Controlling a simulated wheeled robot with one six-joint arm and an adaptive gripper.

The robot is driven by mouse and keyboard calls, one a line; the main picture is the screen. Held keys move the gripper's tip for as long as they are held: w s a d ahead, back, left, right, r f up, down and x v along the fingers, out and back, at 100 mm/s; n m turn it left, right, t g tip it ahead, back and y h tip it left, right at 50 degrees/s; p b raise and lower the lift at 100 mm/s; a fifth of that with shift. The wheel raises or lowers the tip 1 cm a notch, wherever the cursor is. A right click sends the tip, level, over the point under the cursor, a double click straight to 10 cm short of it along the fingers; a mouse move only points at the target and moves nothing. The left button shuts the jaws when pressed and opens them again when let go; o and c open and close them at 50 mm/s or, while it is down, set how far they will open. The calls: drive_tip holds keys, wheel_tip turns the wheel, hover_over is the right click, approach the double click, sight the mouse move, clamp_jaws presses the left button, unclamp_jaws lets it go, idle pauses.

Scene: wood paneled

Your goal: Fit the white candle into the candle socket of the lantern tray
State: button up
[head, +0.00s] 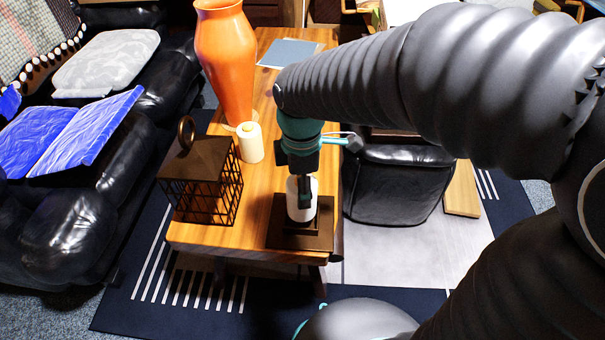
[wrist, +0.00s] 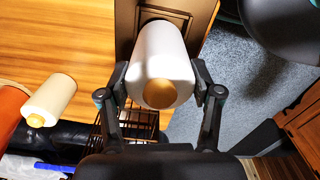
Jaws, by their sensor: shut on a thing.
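The white candle (head: 293,204) stands upright between the fingers of my gripper (head: 305,188), which is shut on it. In the wrist view the candle (wrist: 160,52) shows its gold-coloured end facing the camera, with a finger pad of my gripper (wrist: 161,82) on either side. The brown lantern tray (head: 279,228) lies at the near right end of the wooden table, and the candle is over its raised middle. The tray (wrist: 125,22) also shows behind the candle in the wrist view. The socket opening is hidden, so I cannot tell whether the candle's lower end is inside it.
A dark lantern cage (head: 203,188) with a ring on top stands at the table's left edge. A cream candle (head: 250,146) and a tall orange vase (head: 226,65) stand behind it. A black leather seat (head: 395,183) is close on the right. The middle of the table (head: 262,185) is bare.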

drive_tip(key=shift+f+b, duration=1.25)
drive_tip(key=shift+f, duration=0.6)
idle(0.3)
drive_tip(key=o, duration=1.4)
drive_tip(key=shift+o, duration=0.2)
drive_tip(key=shift+r, duration=0.1)
wheel_tip(320, 180, up, 12)
drive_tip(key=shift+f, duration=0.1)
